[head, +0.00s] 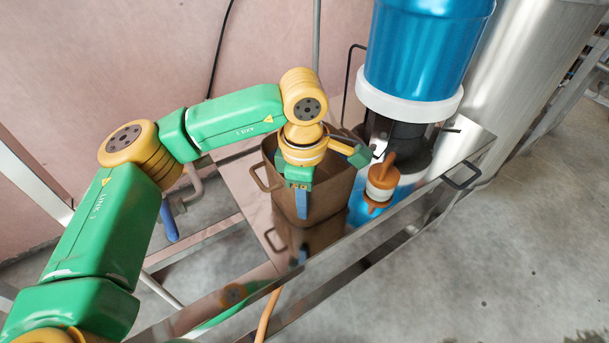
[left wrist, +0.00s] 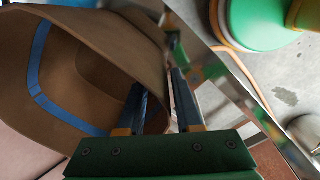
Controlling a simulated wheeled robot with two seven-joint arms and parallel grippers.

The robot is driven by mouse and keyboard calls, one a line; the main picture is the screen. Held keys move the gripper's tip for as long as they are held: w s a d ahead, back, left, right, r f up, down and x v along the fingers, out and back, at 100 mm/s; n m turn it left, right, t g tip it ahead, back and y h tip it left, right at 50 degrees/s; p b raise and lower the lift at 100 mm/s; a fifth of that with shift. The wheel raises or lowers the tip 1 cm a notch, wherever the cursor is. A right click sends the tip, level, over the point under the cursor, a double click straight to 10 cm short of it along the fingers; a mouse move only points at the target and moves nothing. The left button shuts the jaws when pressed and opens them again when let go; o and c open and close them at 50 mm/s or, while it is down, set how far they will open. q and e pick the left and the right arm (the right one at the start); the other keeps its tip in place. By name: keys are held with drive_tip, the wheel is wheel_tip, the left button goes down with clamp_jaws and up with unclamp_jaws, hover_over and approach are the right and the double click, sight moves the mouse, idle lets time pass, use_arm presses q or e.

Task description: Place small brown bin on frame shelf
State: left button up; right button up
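The small brown bin (head: 336,190) stands upright on the shiny metal shelf top (head: 236,183) of a frame, beside the blue machine. It has a loop handle on its left side. My left gripper (head: 302,201) points down at the bin's near wall, with one blue finger showing outside it. In the left wrist view the bin (left wrist: 100,40) fills the left side and a blue strip shows inside. There the left gripper (left wrist: 160,95) has one finger inside the rim and one outside, with a gap between them. My right gripper is not in view.
A blue tank (head: 425,45) with a white collar rises just right of the bin. An orange and white fitting (head: 380,188) sits close on the bin's right. A black handle (head: 462,176) juts from the shelf's right edge. The floor (head: 500,260) at right is clear.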

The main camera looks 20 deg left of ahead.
use_arm(q)
wheel_tip(320, 180, up, 10)
drive_tip(key=p, duration=0.2)
drive_tip(key=shift+s, duration=0.35)
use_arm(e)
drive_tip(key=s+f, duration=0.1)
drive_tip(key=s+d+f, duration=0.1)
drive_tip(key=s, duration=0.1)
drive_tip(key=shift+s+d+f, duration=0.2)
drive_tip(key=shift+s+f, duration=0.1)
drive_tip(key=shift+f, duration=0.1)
use_arm(q)
drive_tip(key=shift+f, duration=0.15)
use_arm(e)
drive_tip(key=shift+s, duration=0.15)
